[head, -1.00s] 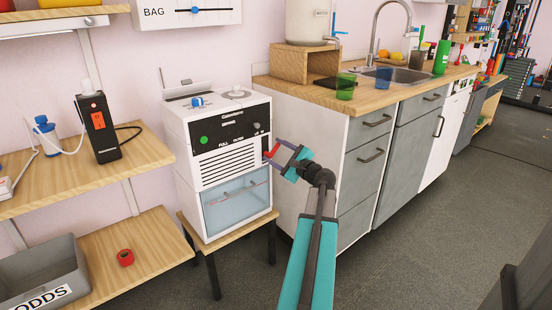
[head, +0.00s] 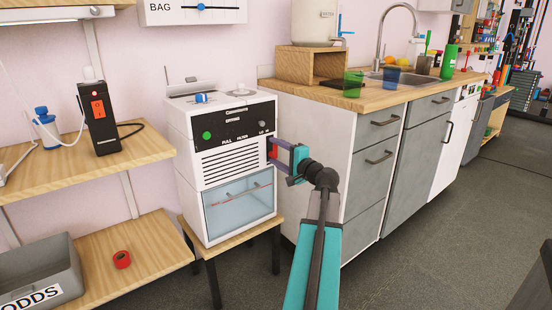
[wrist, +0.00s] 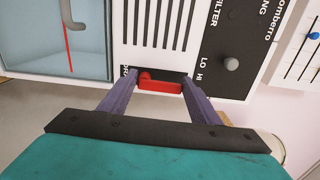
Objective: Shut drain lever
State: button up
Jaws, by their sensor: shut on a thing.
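The drain lever (wrist: 162,82) is a small red handle in a dark slot on the front of a white machine (head: 226,164). In the wrist view it lies between the two purple fingers of my gripper (wrist: 160,80), beside lettering that is partly covered. My gripper is shut on the lever. In the head view my gripper (head: 275,151) is at the machine's right front edge, and a bit of the red lever (head: 271,148) shows there. The fingers hide part of the lever and its slot.
The machine stands on a small wooden stool (head: 228,240). A clear-fronted tank (head: 238,207) is below the vents. A cabinet (head: 310,165) with a sink counter stands close on the right. Wooden shelves (head: 120,158) are on the left. The floor in front is clear.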

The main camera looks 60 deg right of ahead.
jog(key=shift+w+r, duration=0.1)
jog(key=shift+r, duration=0.15)
jog(key=o, duration=1)
jog(key=shift+c, duration=0.2)
jog(key=shift+f, duration=0.1)
jog(key=shift+n, duration=0.3)
jog(key=p+v, duration=0.3)
jog(key=v, duration=1.1)
jog(key=shift+p, duration=0.3)
jog(key=shift+w+a, duration=0.1)
jog(key=shift+w, duration=0.05)
